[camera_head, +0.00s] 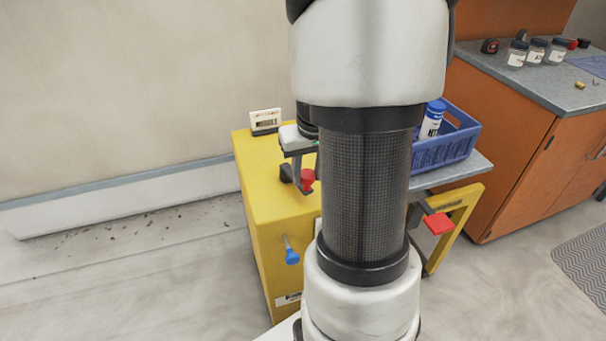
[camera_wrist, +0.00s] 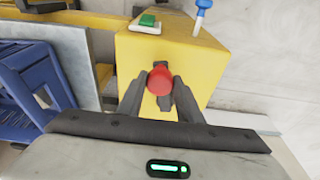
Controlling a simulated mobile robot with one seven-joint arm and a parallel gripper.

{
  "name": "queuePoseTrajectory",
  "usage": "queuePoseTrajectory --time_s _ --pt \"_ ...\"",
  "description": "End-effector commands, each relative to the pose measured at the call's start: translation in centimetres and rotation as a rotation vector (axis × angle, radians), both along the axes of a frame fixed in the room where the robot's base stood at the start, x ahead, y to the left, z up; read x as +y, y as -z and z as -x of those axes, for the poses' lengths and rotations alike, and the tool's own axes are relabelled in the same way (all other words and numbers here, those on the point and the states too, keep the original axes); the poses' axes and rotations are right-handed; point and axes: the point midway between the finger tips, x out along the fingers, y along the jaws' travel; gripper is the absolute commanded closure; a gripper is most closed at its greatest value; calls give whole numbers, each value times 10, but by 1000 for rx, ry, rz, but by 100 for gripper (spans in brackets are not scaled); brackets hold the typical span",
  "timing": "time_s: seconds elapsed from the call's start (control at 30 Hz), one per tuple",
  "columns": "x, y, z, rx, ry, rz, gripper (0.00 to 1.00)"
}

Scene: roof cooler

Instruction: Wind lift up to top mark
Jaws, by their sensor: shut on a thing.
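The lift is a yellow box-shaped body (camera_head: 266,215) with a grey platform (camera_head: 464,170) on its right side. It also shows in the wrist view (camera_wrist: 190,62). My gripper (camera_head: 298,180) is at the upper part of the yellow body. In the wrist view my gripper (camera_wrist: 161,86) has its dark fingers closed around a round red knob (camera_wrist: 160,78). The red knob also shows in the head view (camera_head: 307,179). A blue-handled lever (camera_head: 291,252) sticks out lower on the body. My arm hides the lift's middle, and I cannot make out a top mark.
A blue crate (camera_head: 452,146) with a white, blue-capped bottle (camera_head: 432,120) sits on the platform. An orange cabinet (camera_head: 500,150) stands close behind; floor at left is open.

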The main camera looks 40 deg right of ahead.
Motion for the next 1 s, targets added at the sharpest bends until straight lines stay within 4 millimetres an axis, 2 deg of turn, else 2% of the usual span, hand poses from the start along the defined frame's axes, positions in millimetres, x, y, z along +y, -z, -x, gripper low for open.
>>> queuePoseTrajectory --time_s 0.33,0.6,1.0 --pt "-7 1 2 2 8 4 94" --pt "-23 1 1 0 9 5 94" --pt "-26 0 0 1 7 6 94"
